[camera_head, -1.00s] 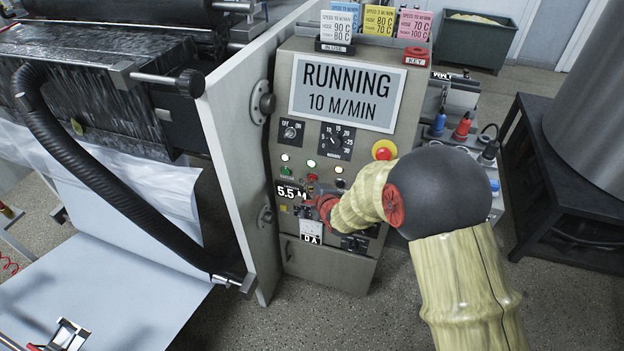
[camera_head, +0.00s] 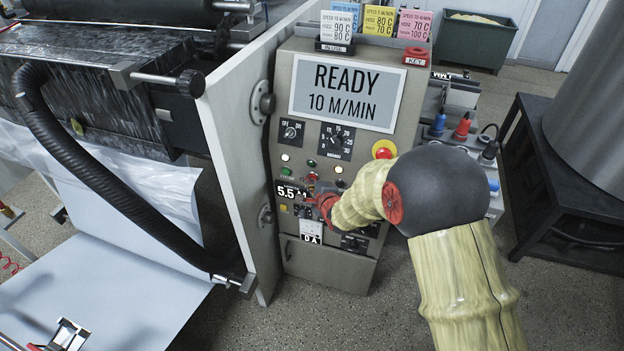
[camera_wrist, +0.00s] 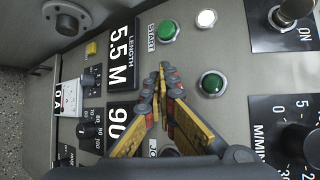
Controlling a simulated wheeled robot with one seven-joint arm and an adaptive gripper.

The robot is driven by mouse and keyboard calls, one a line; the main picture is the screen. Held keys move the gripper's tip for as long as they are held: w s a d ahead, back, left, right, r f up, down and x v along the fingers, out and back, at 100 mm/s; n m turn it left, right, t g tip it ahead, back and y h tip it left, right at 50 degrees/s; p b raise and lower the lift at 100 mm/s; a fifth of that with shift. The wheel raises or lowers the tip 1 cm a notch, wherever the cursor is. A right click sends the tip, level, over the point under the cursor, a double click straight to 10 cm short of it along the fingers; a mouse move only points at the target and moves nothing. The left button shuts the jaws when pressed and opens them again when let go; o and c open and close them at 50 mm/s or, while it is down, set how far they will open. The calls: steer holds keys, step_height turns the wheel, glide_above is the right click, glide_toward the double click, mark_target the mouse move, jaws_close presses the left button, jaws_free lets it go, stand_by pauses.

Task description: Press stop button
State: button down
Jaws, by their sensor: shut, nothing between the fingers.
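The control panel (camera_head: 356,195) has a display (camera_head: 345,92) reading READY, 10 M/MIN. The green START button (camera_head: 287,172) is at the left of its button row; it also shows in the wrist view (camera_wrist: 166,31). My gripper (camera_wrist: 165,68) is shut and empty, its fingertips at the panel beside START. In the head view my gripper (camera_head: 312,190) is at the panel's lower middle; I cannot tell contact.
A red emergency knob on a yellow base (camera_head: 384,150) is at the panel's right. The green lamp (camera_wrist: 212,83) sits beside my fingers, with the length display (camera_wrist: 118,58) opposite. A metal plate (camera_head: 232,150) stands along the panel's left. Floor in front is clear.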

steer(key=shift+s+a, duration=0.25)
steer(key=shift+s, duration=0.5)
steer(key=s, duration=0.1)
steer(key=s+a, duration=0.1)
steer(key=s, duration=0.2)
steer(key=shift+s+a, duration=0.35)
stand_by(0.8)
